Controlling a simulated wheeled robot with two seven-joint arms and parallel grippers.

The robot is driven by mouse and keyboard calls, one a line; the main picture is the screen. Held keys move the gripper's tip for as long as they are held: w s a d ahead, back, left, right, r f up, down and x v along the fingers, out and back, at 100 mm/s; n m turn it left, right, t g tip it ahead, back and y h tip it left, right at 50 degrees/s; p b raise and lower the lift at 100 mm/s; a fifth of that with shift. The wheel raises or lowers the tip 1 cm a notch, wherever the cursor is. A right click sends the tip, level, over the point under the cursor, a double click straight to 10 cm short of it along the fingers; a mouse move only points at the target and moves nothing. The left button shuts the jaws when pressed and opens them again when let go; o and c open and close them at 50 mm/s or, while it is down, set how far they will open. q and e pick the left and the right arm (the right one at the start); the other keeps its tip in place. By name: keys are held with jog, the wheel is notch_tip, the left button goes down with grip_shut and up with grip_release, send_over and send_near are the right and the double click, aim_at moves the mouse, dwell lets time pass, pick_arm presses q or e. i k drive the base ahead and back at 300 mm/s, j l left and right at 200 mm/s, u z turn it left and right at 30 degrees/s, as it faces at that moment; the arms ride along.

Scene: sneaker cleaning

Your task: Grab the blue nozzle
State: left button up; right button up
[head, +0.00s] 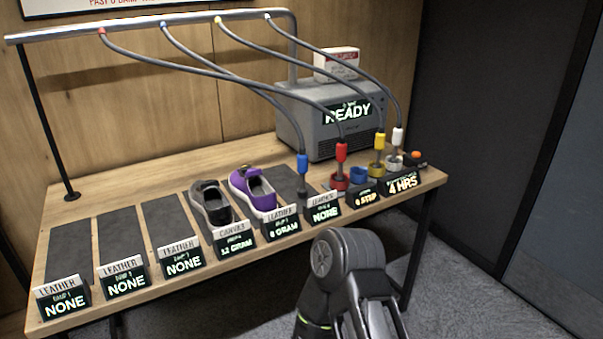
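The blue nozzle (302,167) hangs upright at the end of a grey hose, its dark tip pointing down over the dark mat (284,180) right of the purple shoe. It is outside the blue cup (358,174), which stands to its right and looks empty. My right arm comes in at the bottom, with what looks like its gripper (378,318) in front of the table and low, well apart from the nozzle. Its fingertips are not clear, so its opening cannot be told. My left gripper is not in view.
Red (341,152), yellow (379,141) and white (397,137) nozzles stand at cups on the right. A grey machine (300,120) reading READY is behind. A black shoe (212,203) and purple shoe (254,190) lie on mats. Label stands line the front edge; the left mats are bare.

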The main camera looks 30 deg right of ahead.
aim_at(303, 157)
jog(key=z, duration=1.85)
jog(key=i+j, duration=0.2)
jog(key=i, duration=0.15)
jog(key=i+j, duration=0.25)
jog(key=i, duration=0.1)
